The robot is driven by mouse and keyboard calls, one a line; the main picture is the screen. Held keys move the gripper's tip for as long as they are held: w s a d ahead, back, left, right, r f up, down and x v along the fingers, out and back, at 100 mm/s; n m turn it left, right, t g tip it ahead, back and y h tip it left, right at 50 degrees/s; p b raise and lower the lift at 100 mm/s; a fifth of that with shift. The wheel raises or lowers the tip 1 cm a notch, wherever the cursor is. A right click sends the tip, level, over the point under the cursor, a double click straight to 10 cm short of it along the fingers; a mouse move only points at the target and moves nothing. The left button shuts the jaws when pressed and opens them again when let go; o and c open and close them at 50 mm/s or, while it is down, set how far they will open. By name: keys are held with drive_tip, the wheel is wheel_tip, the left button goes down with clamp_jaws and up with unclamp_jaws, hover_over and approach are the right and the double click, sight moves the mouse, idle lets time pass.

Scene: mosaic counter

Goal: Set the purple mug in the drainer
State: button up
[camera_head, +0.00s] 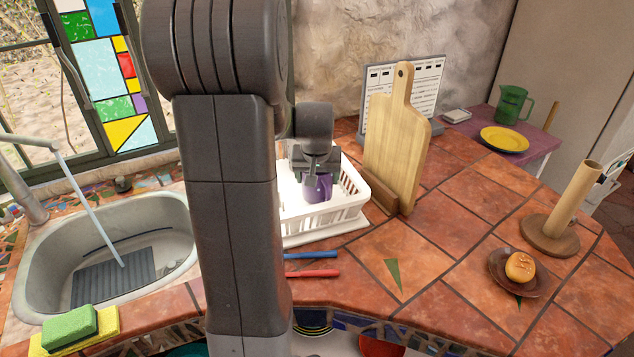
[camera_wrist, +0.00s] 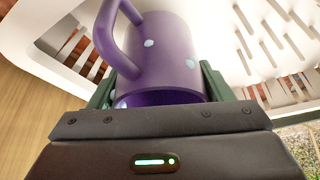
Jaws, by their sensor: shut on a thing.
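The purple mug (camera_head: 317,187) is at the white drainer (camera_head: 348,209), within its outline in the head view. In the wrist view the mug (camera_wrist: 168,58) has pale spots, its handle points to the upper left, and its open rim faces my gripper. My gripper (camera_wrist: 155,95) is shut on the mug, with a dark green finger on each side of it. White drainer slats (camera_wrist: 265,45) show beyond and beside the mug. I cannot tell whether the mug touches the drainer's floor. My arm hides the drainer's left part in the head view.
A wooden cutting board (camera_head: 396,140) stands just right of the drainer. The sink (camera_head: 60,262) with running water is at the left. Blue and red utensils (camera_head: 312,273) lie in front of the drainer. A bun on a brown plate (camera_head: 498,280) and a wooden holder (camera_head: 549,236) stand at the right.

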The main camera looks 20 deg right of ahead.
drive_tip(key=shift+f, duration=1)
drive_tip(key=shift+f, duration=0.2)
drive_tip(key=o, duration=1.1)
drive_tip(key=shift+o, duration=0.2)
drive_tip(key=shift+r, duration=0.4)
drive_tip(key=v, duration=1.1)
drive_tip(key=shift+s+r, duration=0.25)
drive_tip(key=shift+a, duration=0.1)
